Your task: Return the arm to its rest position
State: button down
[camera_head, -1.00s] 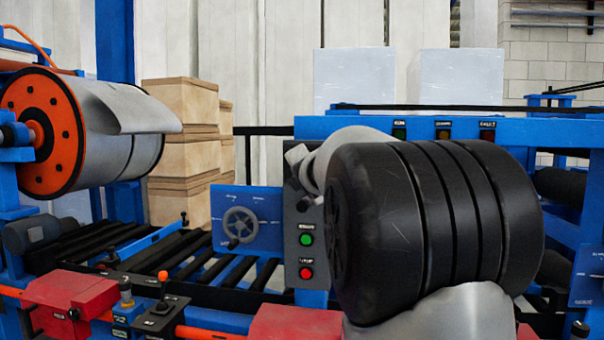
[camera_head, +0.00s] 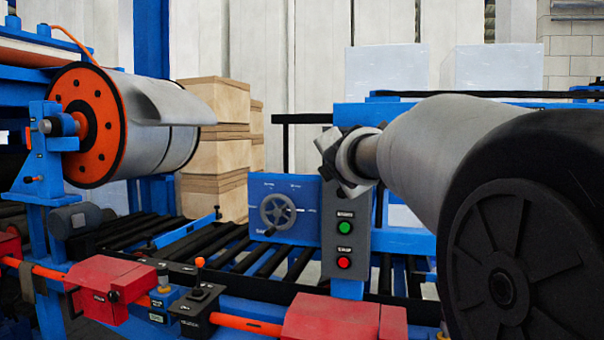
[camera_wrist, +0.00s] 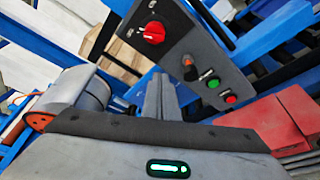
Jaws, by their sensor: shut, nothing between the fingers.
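My arm comes in from the right in the head view, its black joint low at the right and its grey forearm reaching left. My gripper (camera_head: 336,158) is at the forearm's left end, in front of the top of a grey control panel (camera_head: 355,275). In the wrist view my gripper (camera_wrist: 160,88) has its two fingers together with nothing between them. The control panel also shows there (camera_wrist: 180,45), with a red knob (camera_wrist: 153,33), a green button (camera_wrist: 213,83) and a red button (camera_wrist: 230,98). I cannot tell whether the fingers touch the panel.
A blue box with a handwheel (camera_head: 278,212) stands left of the panel. An orange-ended roll (camera_head: 87,125) is at the left, stacked boxes (camera_head: 215,140) behind. Red housings (camera_head: 345,318) and a joystick box (camera_head: 198,310) line the front rail. A roller conveyor lies between.

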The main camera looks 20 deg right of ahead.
jog(key=shift+s+a, duration=0.15)
jog(key=shift+s, duration=0.3)
